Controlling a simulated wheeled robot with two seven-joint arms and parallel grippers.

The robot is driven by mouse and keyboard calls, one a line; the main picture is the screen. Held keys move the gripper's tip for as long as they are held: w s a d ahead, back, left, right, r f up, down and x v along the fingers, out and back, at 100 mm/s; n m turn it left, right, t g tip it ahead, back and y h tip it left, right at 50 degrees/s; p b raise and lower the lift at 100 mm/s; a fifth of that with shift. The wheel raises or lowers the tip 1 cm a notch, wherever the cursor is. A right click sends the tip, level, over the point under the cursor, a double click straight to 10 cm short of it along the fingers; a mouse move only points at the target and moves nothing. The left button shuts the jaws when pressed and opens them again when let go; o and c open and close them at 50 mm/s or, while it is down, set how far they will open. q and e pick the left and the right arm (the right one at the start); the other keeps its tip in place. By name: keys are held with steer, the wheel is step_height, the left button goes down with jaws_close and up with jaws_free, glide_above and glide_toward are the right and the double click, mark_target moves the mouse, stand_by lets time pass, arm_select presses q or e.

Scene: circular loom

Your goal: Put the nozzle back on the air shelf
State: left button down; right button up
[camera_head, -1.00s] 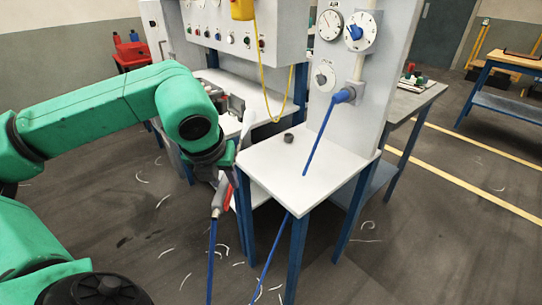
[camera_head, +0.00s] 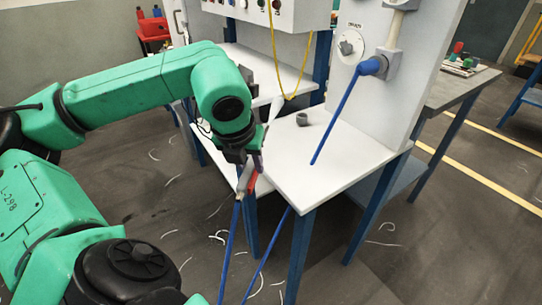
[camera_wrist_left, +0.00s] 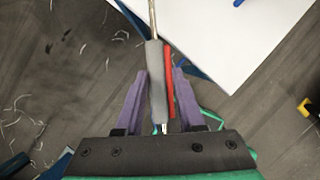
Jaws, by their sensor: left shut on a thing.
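The nozzle has a grey body with a red lever and a thin metal tube. In the head view the nozzle (camera_head: 244,178) hangs at the left edge of the white air shelf (camera_head: 335,165), with a blue hose running down from it. My left gripper (camera_head: 256,160) is shut on it. In the left wrist view the nozzle (camera_wrist_left: 157,80) lies between the purple fingers of my left gripper (camera_wrist_left: 160,85), its tube pointing up in the picture beside the shelf (camera_wrist_left: 225,35). My right gripper is not in view.
A small dark grey cup (camera_head: 302,119) stands at the back of the shelf. A yellow cord (camera_head: 278,60) hangs behind. The shelf's front is clear.

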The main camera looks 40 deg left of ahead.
arm_select(q)
step_height(320, 180, down, 2)
steer(key=shift+w+b, duration=0.1)
steer(key=shift+b, duration=0.3)
steer(key=shift+w+a+r, duration=0.1)
steer(key=shift+w+r, duration=0.05)
steer(key=shift+r, duration=0.05)
steer(key=w+a+p, duration=0.2)
steer(key=w, duration=0.3)
steer(key=w+a+p, duration=0.3)
steer(key=w, duration=0.2)
steer(key=w+a+p, duration=0.2)
steer(key=w+p, duration=0.1)
steer(key=w, duration=0.2)
steer(key=shift+w+a+r, duration=0.2)
steer(key=shift+w+a, duration=0.1)
steer(key=shift+a, duration=0.05)
steer(key=shift+a+f, duration=0.1)
steer(key=shift+f, duration=0.8)
steer(key=c, duration=0.5)
jaws_free()
steer(key=shift+f, duration=0.1)
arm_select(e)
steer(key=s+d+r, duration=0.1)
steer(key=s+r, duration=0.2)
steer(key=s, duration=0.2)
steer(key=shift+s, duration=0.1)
